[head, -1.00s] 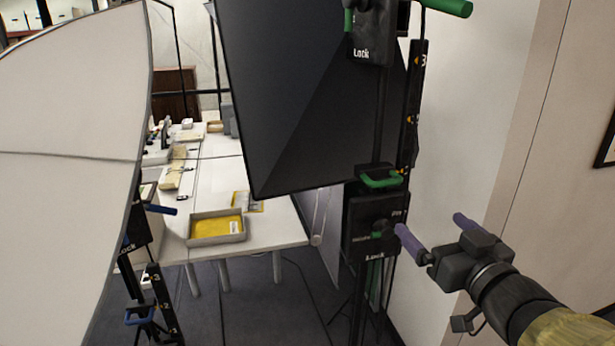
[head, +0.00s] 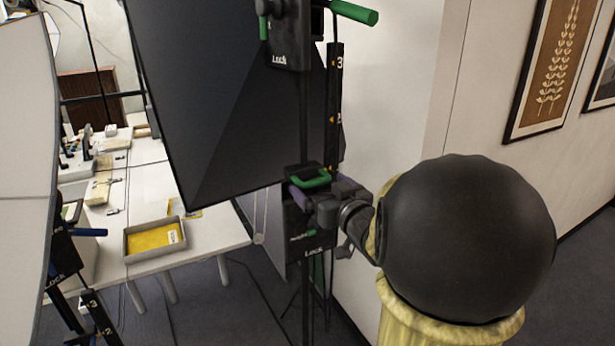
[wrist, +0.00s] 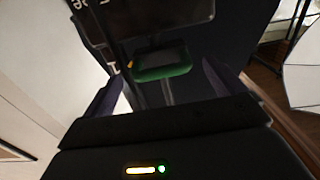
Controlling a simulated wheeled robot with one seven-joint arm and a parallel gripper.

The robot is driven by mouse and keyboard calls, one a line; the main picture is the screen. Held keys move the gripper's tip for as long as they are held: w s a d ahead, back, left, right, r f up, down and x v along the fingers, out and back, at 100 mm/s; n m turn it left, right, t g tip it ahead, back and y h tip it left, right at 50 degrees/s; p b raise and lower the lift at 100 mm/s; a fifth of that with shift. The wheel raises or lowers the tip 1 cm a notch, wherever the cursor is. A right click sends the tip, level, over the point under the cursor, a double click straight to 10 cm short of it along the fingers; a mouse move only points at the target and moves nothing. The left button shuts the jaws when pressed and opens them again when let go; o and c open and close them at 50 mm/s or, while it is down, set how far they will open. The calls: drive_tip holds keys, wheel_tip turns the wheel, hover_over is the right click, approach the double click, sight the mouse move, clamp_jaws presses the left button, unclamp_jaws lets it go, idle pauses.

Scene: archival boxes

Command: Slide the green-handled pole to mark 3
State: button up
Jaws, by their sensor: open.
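The green-handled pole (head: 307,125) stands upright at the centre, with a black softbox (head: 215,100) beside it. Its green handle (head: 316,180) sits on the lower slider, below the numbered scale strip (head: 334,105), where a 3 shows near the top. My gripper (head: 312,197) is at that handle, its far finger partly behind the wrist and the pole. In the wrist view, the green handle (wrist: 162,70) lies ahead, between and slightly beyond the two open purple fingers (wrist: 160,88). I cannot tell whether either finger touches it.
A lock box (head: 310,230) is on the pole just below my gripper. A blue-handled stand (head: 85,232) with a white softbox is at left. A white table (head: 200,235) holds a yellow-bottomed tray (head: 155,240). A wall with pictures is at right.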

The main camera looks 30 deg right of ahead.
drive_tip(key=shift+w+p, duration=0.3)
drive_tip(key=shift+w, duration=1)
